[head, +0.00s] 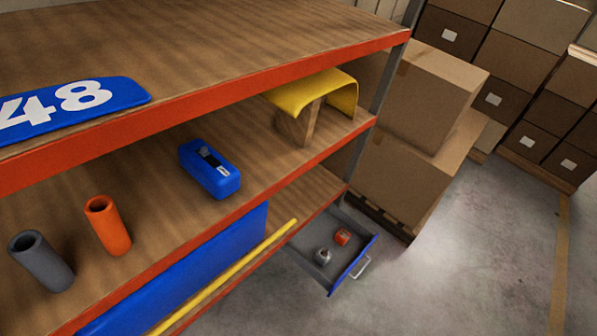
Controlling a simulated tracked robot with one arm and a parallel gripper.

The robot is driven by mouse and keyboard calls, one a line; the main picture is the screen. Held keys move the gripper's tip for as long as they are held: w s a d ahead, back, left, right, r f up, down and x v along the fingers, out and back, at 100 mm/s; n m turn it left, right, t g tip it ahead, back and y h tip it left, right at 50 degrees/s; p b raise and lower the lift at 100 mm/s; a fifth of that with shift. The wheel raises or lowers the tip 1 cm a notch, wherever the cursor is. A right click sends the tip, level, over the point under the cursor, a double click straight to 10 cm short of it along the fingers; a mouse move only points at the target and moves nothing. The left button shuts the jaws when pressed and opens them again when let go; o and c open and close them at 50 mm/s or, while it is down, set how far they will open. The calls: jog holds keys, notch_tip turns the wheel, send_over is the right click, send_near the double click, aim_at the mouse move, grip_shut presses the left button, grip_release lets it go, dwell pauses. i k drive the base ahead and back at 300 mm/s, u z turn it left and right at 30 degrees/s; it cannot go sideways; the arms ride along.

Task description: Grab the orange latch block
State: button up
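A small orange block (342,237), which looks like the latch block, lies in an open drawer (353,273) low at the shelf's right end. The drawer has a grey inside, a blue front and a pale handle. A small grey metallic piece (322,256) lies in the drawer to the left of and nearer than the orange block, apart from it. The block is small in the picture and its fine shape cannot be made out. My gripper is not in view.
The wooden shelf with orange beams (367,49) carries a blue 48 panel (68,105), a grey tube (42,262), an orange tube (107,225), a blue case (209,169) and a yellow curved piece (318,90). Cartons (432,95) stand behind. The concrete floor (480,260) at right is clear.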

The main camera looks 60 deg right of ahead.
aim_at(341, 240)
jog(key=u, duration=1.2)
jog(key=k, duration=1.45)
jog(key=z, duration=2.35)
jog(key=i, duration=1)
